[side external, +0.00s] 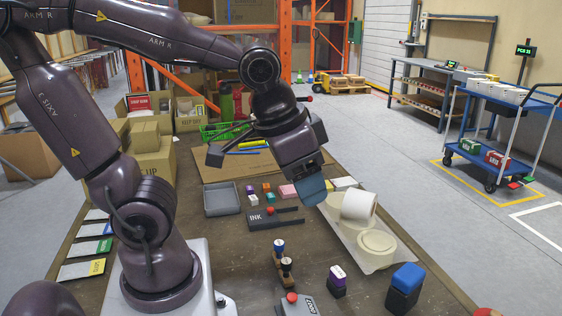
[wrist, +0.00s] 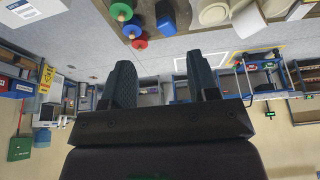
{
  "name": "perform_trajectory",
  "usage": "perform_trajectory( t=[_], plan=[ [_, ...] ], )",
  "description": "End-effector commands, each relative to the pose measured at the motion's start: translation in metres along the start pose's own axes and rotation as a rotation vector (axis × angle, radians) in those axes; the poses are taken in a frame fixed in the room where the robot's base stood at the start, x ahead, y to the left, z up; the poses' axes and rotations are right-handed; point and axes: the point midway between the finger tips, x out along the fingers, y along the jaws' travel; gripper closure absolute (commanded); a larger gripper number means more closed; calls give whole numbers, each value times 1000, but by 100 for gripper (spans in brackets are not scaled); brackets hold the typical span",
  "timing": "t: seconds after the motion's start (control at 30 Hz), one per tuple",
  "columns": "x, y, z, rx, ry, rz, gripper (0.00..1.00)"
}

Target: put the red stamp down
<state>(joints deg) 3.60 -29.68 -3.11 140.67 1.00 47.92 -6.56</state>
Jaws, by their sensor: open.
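My gripper (side external: 314,191) is open above the table, beside the white tape rolls in the side view. Its two fingers stand apart in the wrist view (wrist: 160,78), with nothing between them. A round red knob on a wooden part, seemingly the red stamp (wrist: 140,43), is at the table edge in the wrist view, away from the fingers. Blue (wrist: 132,28) and green (wrist: 121,12) knobs stand beside it. A red top (side external: 488,311), cut by the bottom edge of the side view, may be the same stamp. What lies below it is hidden.
Bare table lies between the blocks.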

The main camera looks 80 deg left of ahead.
Motion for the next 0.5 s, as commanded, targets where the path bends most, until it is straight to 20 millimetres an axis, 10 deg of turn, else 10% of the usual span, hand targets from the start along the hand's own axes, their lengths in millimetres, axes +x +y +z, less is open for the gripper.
perform_trajectory(
  t=[0.5],
  plan=[
    [-37, -24, 18, -9, 121, -2, 46]
  ],
)
